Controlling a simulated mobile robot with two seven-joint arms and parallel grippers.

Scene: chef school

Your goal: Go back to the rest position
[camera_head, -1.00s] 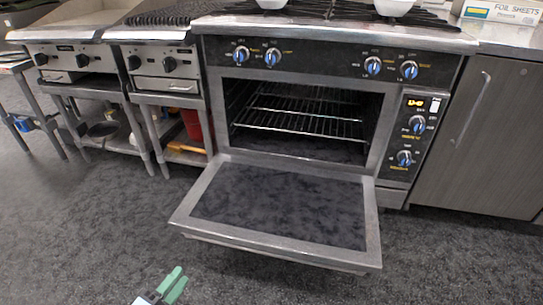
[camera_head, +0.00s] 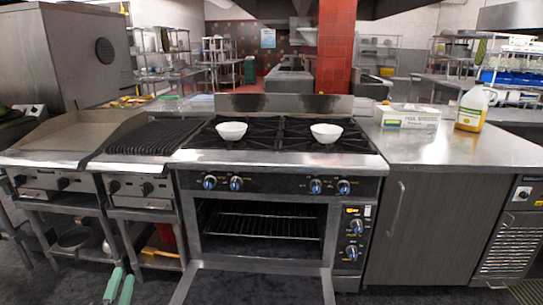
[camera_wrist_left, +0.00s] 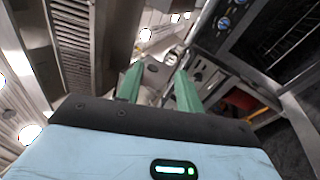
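My left gripper (camera_head: 119,288) shows at the lower left of the head view, with two green fingers apart and nothing between them. In the left wrist view its green fingers (camera_wrist_left: 158,88) are also apart and empty. It is in front of the range and to the left of the lowered oven door (camera_head: 250,287). The oven (camera_head: 265,222) stands open, with empty wire racks inside. My right gripper does not show in either view.
Two white bowls (camera_head: 232,131) (camera_head: 326,133) sit on the stove top. A foil sheets box (camera_head: 409,117) and a jug of yellow liquid (camera_head: 473,108) stand on the right counter. A griddle (camera_head: 70,135) is at the left. The lowered door juts out over the floor.

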